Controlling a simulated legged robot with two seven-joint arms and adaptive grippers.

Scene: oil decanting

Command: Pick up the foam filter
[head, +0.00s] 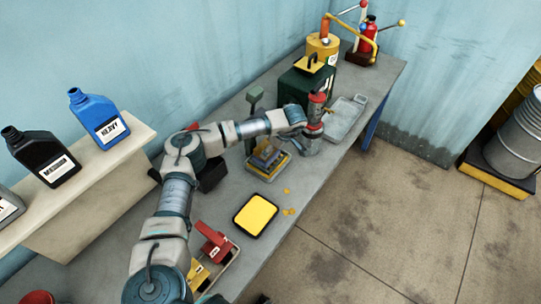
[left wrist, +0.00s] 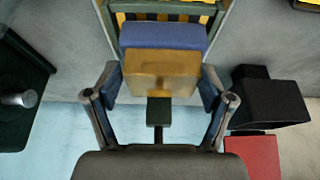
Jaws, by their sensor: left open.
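A yellow-brown block (left wrist: 160,72), which looks like the foam filter, shows between my left gripper's fingers in the left wrist view. A blue block (left wrist: 163,37) lies against it, over a tray (left wrist: 228,25) with yellow and black stripes. In the head view this small stack (head: 267,157) is on the bench beyond the yellow pad. My left gripper (left wrist: 160,80) is open, with one finger at each side of the yellow-brown block. Whether the fingers touch it I cannot tell. In the head view the fingertips are hard to make out. My right gripper is not in view.
A black-framed yellow pad (head: 256,215) lies on the bench (head: 290,225) near the front edge. Bottles (head: 98,120) stand on a shelf.

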